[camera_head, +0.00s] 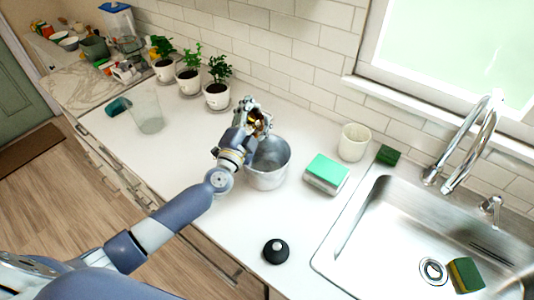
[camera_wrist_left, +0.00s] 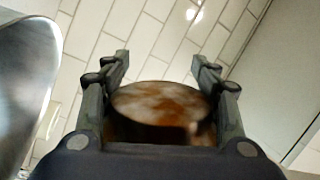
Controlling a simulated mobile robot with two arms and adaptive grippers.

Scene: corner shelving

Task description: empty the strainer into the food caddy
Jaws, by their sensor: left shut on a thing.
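My left gripper (camera_head: 259,122) is at the rim of an open grey metal bucket (camera_head: 268,178), which looks like the food caddy, on its far left side. In the left wrist view my gripper (camera_wrist_left: 162,100) is shut on a round brownish-orange thing (camera_wrist_left: 160,105), apparently the strainer; it sits between the two fingers. In the head view only a small golden-brown bit of it shows among the fingers. A shiny curved metal surface (camera_wrist_left: 20,85), likely the caddy, shows at the left of the wrist view. I cannot tell whether the strainer holds scraps. My right gripper is not in view.
A black knobbed disc (camera_head: 276,251) lies in front of the bucket. A green-and-white box (camera_head: 326,173), a cream cup (camera_head: 353,142) and the sink (camera_head: 400,225) are to the right. Several potted plants (camera_head: 217,95) and a clear glass (camera_head: 147,112) stand left.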

